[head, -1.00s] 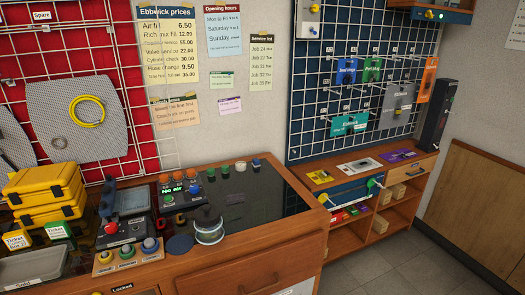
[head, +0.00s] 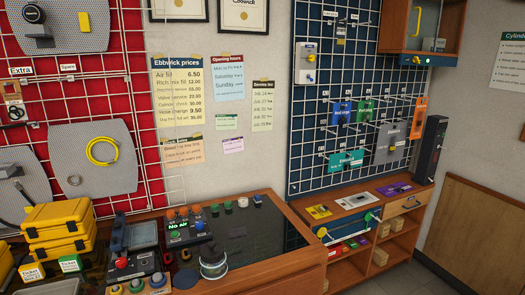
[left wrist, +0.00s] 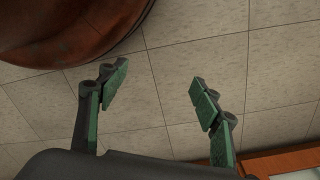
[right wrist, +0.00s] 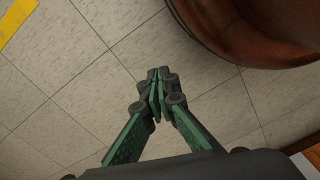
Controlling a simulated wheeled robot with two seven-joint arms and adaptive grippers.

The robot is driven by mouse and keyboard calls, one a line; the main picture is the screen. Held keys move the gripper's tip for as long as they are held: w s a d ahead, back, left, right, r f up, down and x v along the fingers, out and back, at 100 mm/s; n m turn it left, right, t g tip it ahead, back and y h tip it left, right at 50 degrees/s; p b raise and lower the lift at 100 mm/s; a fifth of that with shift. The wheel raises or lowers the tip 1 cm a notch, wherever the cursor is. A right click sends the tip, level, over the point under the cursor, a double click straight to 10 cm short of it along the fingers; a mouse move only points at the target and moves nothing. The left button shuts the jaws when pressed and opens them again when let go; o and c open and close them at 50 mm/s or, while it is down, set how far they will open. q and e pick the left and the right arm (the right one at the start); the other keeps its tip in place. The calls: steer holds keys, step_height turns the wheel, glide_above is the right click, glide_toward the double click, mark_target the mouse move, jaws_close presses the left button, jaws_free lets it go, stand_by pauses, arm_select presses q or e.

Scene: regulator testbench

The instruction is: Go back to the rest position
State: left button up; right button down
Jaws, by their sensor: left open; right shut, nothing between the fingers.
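My left gripper (left wrist: 160,92) shows in the left wrist view with its two green-padded fingers spread apart and nothing between them. It hangs above the tiled floor (left wrist: 185,60). My right gripper (right wrist: 158,85) shows in the right wrist view with its fingertips together and nothing held. It is also above bare floor tiles. Neither gripper shows in the head view, so their place relative to the bench cannot be told from there.
The wooden bench (head: 255,262) holds yellow cases (head: 57,228), a "No air" test unit (head: 182,232) and a round clear-sided jar (head: 213,262). A lower shelf unit (head: 378,232) stands right of it under a blue pegboard (head: 350,100). A wooden edge (left wrist: 285,160) is near my left gripper.

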arm_select(q)
steer(key=s+a+f+p, duration=0.2)
steer(key=s+f+p, duration=0.1)
steer(key=s+p, duration=0.5)
steer(key=s+a+f+p, duration=0.3)
steer(key=s+p, duration=0.4)
steer(key=shift+s+m+y+p, duration=0.3)
steer(key=shift+s+p, duration=0.1)
arm_select(e)
steer(key=s+d+f, duration=0.2)
steer(key=s+f, duration=0.1)
steer(key=s, duration=0.5)
steer(key=s+d+f, duration=0.3)
steer(key=s, duration=0.4)
steer(key=shift+s+n+h, duration=0.3)
steer(key=shift+s, duration=0.1)
